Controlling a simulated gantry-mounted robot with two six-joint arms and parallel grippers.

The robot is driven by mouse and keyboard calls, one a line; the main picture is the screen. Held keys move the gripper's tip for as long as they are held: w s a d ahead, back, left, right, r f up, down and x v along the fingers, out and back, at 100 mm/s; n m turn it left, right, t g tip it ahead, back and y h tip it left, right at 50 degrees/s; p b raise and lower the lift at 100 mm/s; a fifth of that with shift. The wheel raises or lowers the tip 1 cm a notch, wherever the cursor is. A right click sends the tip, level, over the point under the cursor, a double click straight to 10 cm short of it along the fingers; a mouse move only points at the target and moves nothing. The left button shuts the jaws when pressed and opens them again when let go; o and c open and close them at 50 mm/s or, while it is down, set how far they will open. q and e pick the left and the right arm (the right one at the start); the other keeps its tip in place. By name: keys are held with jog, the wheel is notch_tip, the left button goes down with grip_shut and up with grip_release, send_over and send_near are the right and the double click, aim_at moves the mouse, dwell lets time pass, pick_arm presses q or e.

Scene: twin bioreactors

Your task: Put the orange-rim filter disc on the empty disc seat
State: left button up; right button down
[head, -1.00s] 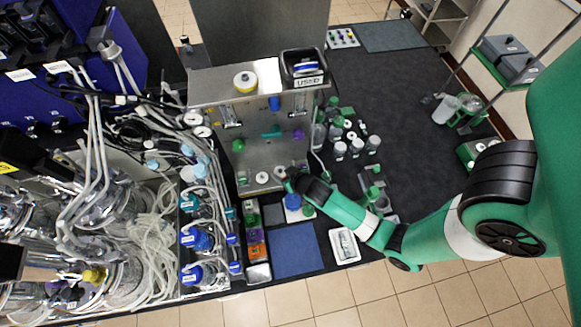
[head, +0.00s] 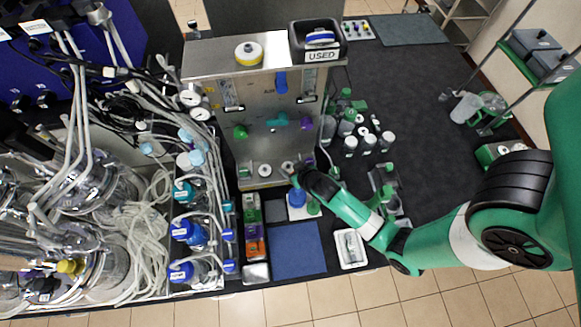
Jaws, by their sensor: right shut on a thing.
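A round white disc with a yellow-orange rim (head: 248,53) lies on top of the steel cabinet (head: 215,62) in the head view. A blue-and-white disc (head: 320,38) sits in the black bin marked USED (head: 322,56), at the cabinet's top right. Small pale round fittings (head: 265,170) line the lower edge of the cabinet front; I cannot tell whether one is an empty disc seat. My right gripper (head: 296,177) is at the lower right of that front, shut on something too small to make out. My left gripper is out of view.
Glass vessels and looped tubing fill the left side. Blue-capped bottles (head: 189,232) stand left of the cabinet. A rack of coloured blocks (head: 251,225), a blue mat (head: 297,250) and a white tray (head: 350,249) lie in front. Several jars stand at the right.

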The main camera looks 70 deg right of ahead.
jog(key=shift+c, duration=0.8)
grip_release()
jog(key=shift+r, duration=0.2)
jog(key=p+v, duration=0.4)
jog(key=v, duration=0.8)
